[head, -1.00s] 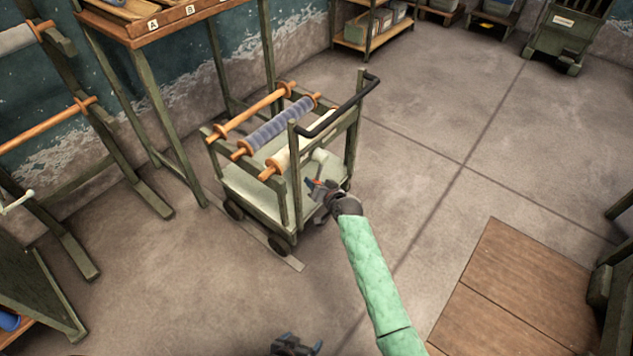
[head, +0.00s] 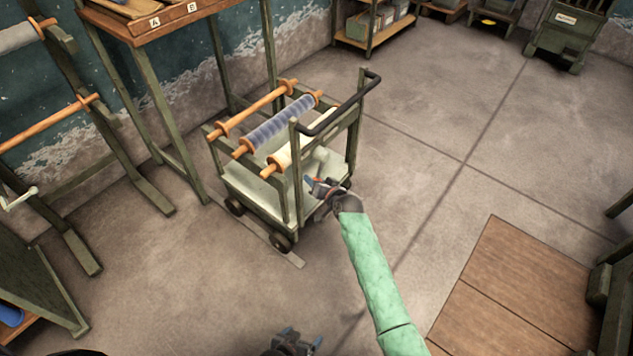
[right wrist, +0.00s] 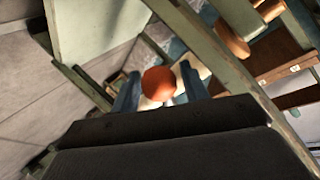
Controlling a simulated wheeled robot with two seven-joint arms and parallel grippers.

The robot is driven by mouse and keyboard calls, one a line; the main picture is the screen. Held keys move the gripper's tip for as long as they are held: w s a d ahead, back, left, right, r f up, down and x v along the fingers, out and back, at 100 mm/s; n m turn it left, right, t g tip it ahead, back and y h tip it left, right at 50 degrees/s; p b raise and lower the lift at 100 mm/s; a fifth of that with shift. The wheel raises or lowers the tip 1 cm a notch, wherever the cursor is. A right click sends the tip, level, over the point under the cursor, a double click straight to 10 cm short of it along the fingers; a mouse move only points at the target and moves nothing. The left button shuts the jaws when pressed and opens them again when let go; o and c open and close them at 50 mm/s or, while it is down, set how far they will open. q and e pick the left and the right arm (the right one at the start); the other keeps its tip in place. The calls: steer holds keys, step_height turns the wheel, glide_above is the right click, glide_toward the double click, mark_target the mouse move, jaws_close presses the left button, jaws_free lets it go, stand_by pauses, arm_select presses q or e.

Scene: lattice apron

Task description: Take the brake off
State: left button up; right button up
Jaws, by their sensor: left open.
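A green wheeled cart (head: 245,195) with rolls on top and a black push handle (head: 340,105) stands left of centre in the head view. My right gripper (head: 318,187) is low at the cart's near right side. In the right wrist view a round orange-red knob (right wrist: 158,83) sits between the two blue fingers of my right gripper (right wrist: 160,88). I cannot tell whether the fingers touch the knob. The knob cannot be made out clearly in the head view. My left gripper (head: 296,343) is open and empty at the bottom edge, apart from the cart.
A tall bench (head: 165,28) with labels A and B stands behind the cart. A roll rack (head: 90,150) stands at the left. Wooden boards (head: 510,290) lie at the lower right. The floor right of the cart is clear.

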steer(key=shift+o, duration=0.8)
steer(key=v, duration=0.8)
steer(key=shift+f, duration=0.1)
